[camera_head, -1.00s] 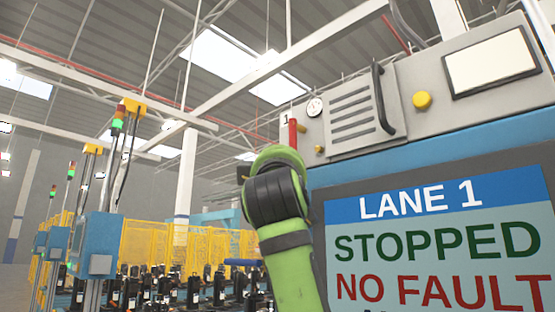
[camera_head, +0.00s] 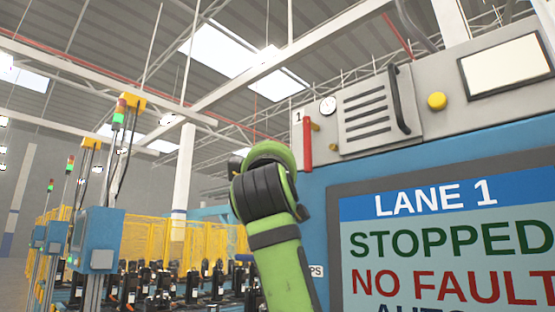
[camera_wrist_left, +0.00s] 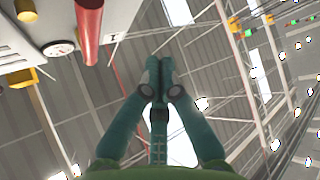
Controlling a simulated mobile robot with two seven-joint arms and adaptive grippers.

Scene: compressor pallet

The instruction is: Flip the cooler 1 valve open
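The cooler 1 valve shows as a red lever (camera_head: 307,143) standing upright on the grey upper panel beside a "1" label (camera_head: 298,117), with small brass fittings next to it. In the left wrist view the red lever (camera_wrist_left: 88,32) is at the upper left. My left gripper (camera_wrist_left: 158,62) shows there with its teal fingertips together, nothing visible between them, to the right of the lever and apart from it. In the head view my green left arm is below and left of the lever, and its gripper is hidden. My right gripper is in neither view.
A round gauge (camera_head: 328,105), a louvred cover with a black handle (camera_head: 398,100) and a yellow button (camera_head: 437,101) are right of the lever. A screen (camera_head: 450,250) reads LANE 1 STOPPED NO FAULT. Yellow fencing (camera_head: 150,240) stands far behind. Left of the panel is open air.

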